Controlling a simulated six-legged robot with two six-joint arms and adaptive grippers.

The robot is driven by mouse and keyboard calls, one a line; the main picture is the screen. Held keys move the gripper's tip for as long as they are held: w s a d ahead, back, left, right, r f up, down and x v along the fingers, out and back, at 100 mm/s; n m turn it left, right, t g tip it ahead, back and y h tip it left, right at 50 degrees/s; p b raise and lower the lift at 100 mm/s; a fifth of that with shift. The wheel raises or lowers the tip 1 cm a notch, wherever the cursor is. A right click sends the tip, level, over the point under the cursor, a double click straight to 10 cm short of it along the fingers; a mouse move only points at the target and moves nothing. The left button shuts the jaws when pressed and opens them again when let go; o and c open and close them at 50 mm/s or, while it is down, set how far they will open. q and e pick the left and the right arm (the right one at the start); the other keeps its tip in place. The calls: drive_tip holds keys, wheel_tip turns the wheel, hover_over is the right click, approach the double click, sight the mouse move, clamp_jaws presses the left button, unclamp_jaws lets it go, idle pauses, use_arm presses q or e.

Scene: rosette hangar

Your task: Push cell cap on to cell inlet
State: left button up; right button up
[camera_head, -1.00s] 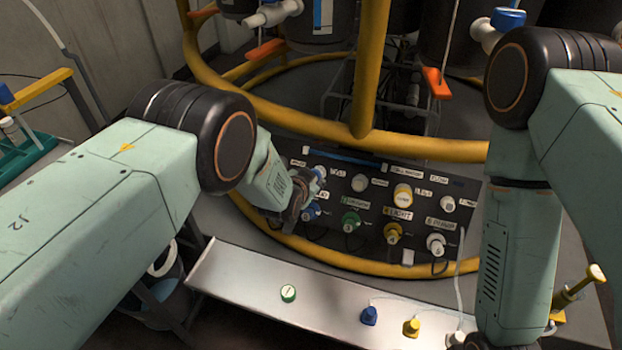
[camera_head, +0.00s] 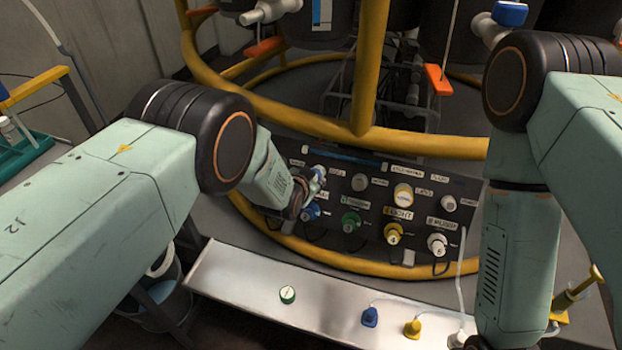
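The dark control panel (camera_head: 375,203) stands inside the yellow ring frame, with rows of labelled inlets and caps. My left gripper (camera_head: 318,180) is at the panel's upper left, in front of a label that seems to read CELL. It covers the inlet there, and I cannot make out a cap in its small, dark fingers. A blue cap (camera_head: 311,211) sits on the panel just below it. My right arm (camera_head: 507,270) hangs down at the right; its gripper is out of view.
A metal shelf (camera_head: 240,283) below the panel holds a green-and-white cap (camera_head: 288,294), a blue cap (camera_head: 369,317), a yellow cap (camera_head: 412,328) and a white one on a cord. A yellow rail (camera_head: 350,267) runs between panel and shelf. Green, yellow and white caps fill the lower panel row.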

idle(0.8)
use_arm(q)
drive_tip(key=o, duration=0.9)
